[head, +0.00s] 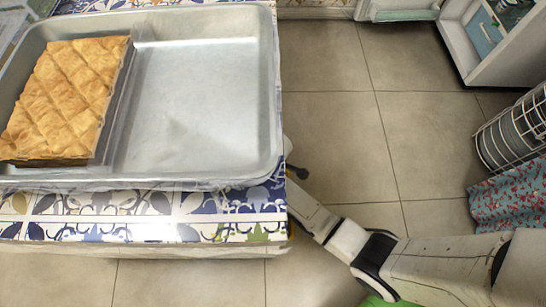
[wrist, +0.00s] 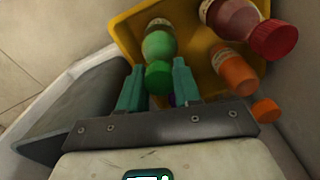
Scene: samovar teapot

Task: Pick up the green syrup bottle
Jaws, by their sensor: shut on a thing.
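The green syrup bottle (wrist: 159,46) shows in the wrist view, with its green cap toward my gripper (wrist: 158,82). The two teal fingers are shut on the bottle at its cap, one on each side. The bottle's body points away from me over the yellow bin (wrist: 123,22). I cannot tell whether it still touches the bin. In the head view the bottle does not show and my gripper cannot be made out.
A red bottle (wrist: 232,16) and an orange bottle (wrist: 234,68) lie close to the right in the bin. In the head view a metal tray (head: 205,85) with pastry (head: 65,95) sits on a patterned table (head: 150,215). Open tiled floor (head: 340,110) is beside it.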

